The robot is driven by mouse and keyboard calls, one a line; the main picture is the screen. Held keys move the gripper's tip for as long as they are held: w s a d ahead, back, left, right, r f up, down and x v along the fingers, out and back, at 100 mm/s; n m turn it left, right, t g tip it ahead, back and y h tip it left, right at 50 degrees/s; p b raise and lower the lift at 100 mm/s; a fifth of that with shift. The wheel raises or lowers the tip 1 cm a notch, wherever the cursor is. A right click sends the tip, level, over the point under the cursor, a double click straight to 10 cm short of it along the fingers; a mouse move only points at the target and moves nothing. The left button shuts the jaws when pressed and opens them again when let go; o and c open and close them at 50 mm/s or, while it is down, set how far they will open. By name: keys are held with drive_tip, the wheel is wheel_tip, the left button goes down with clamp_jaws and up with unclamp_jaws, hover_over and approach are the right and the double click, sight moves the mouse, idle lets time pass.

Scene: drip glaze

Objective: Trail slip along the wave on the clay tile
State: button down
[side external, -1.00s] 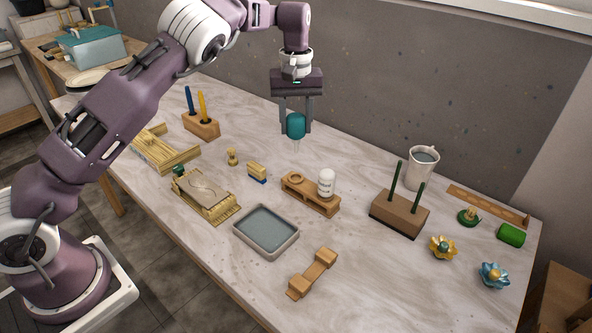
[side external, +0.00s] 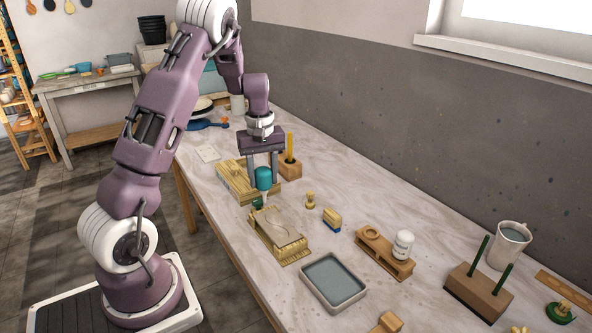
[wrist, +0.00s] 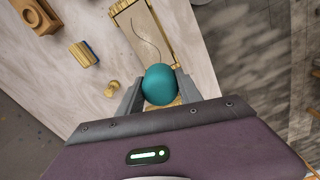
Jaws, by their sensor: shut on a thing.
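The clay tile (side external: 281,227) is a pale slab lying in a yellowish wooden frame on the table. A thin wavy line runs along it and also shows on the tile in the wrist view (wrist: 150,22). My gripper (side external: 263,180) is shut on a teal bulb (side external: 264,177), the slip trailer, which also fills the space between the fingers in the wrist view (wrist: 159,85). The bulb is upright, its pale nozzle pointing down near the tile's far-left end. I cannot tell whether the tip touches anything. A small dark green knob (side external: 257,203) sits at that end.
A grey tray (side external: 333,281) lies right of the tile. A wooden holder (side external: 384,256) carries a white bottle (side external: 403,245).

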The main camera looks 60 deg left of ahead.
sight(263, 186)
drive_tip(key=shift+s, duration=0.15)
drive_tip(key=shift+f, duration=0.35)
wheel_tip(263, 186, down, 2)
drive_tip(key=shift+f, duration=0.25)
drive_tip(key=w+d, duration=0.1)
drive_tip(key=d, duration=0.9)
drive_tip(key=shift+w+f, duration=0.3)
drive_tip(key=shift+w, duration=0.05)
drive_tip(key=shift+f, duration=0.75)
